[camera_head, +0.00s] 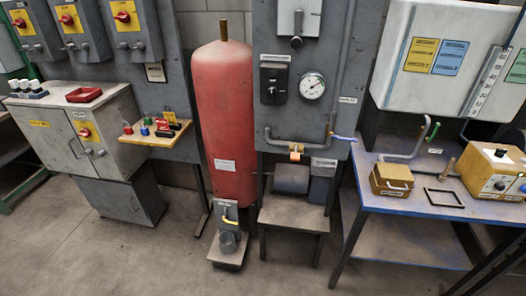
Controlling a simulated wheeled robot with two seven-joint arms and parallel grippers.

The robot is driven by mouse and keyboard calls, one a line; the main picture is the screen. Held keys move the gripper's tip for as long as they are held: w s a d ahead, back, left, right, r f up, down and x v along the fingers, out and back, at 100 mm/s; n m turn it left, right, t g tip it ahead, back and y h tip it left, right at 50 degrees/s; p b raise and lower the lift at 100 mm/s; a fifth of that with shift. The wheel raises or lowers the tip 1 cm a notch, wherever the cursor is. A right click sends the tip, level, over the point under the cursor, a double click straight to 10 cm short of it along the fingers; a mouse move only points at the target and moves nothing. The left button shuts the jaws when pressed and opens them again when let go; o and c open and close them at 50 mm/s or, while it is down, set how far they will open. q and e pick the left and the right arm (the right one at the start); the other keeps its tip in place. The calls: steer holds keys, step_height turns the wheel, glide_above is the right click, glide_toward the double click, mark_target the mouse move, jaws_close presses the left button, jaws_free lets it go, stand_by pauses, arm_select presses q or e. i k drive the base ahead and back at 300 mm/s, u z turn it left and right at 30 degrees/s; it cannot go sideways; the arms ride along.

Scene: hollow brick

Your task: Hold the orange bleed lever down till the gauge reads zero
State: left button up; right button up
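The small orange bleed lever (296,152) sits on the grey pipe low on the middle panel, right of the red tank. Nothing is touching it. The round white gauge (312,86) is on the same panel, above the lever. Its dial is too small to read. The red tank (230,120) stands upright left of the panel, with a brass-coloured stem on top. Neither of my grippers shows in the head view.
A grey stand (294,214) is below the lever. A blue-edged bench (400,206) at right holds a yellow box (392,180), a black frame (444,197) and a yellow instrument (492,170). A grey cabinet (75,135) is at left. Floor in front is mostly clear.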

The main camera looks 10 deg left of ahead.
mark_target(295, 156)
steer(key=k, duration=1.35)
steer(key=z, duration=0.35)
steer(key=i, duration=0.35)
steer(key=z, duration=0.85)
steer(key=i, duration=1.3)
steer(key=u, duration=0.5)
